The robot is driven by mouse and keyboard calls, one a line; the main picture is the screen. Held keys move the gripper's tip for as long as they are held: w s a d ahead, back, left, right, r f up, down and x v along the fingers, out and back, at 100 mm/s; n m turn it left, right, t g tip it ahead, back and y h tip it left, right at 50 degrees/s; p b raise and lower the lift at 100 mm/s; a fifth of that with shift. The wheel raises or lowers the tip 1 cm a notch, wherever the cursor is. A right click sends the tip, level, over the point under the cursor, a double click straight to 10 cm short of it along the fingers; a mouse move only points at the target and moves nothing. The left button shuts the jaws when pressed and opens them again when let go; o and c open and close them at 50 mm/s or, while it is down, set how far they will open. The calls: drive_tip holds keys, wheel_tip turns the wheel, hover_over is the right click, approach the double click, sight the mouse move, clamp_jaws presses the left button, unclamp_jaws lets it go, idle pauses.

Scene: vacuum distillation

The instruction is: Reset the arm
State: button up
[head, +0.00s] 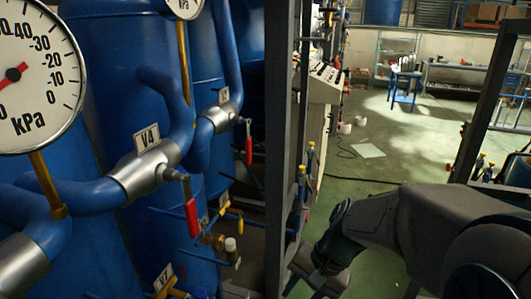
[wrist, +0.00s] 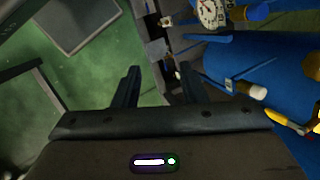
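My gripper (wrist: 160,90) shows in the wrist view with its two dark fingers spread apart and nothing between them. In the head view my dark grey arm reaches in from the lower right, its far end low and just right of the dark upright post. The fingertips cannot be made out there. In the wrist view, blue tanks and pipework lie to the right of the fingers and green floor lies to the left.
A pressure gauge (head: 22,75) and blue pipes with red-handled valves (head: 192,217) stand at the left. A dark post (head: 277,150) rises between them and my arm. A blue stool (head: 404,85) and a workbench (head: 465,78) stand at the back. Green floor (head: 400,160) is open in the middle.

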drive_tip(key=s+d+r+n+t+h, duration=0.4)
drive_tip(key=s+d+r+n, duration=0.1)
drive_tip(key=s+d+r, duration=0.1)
drive_tip(key=shift+s+d+n+h, duration=0.15)
drive_tip(key=shift+d+n+h, duration=0.2)
drive_tip(key=shift+d, duration=0.5)
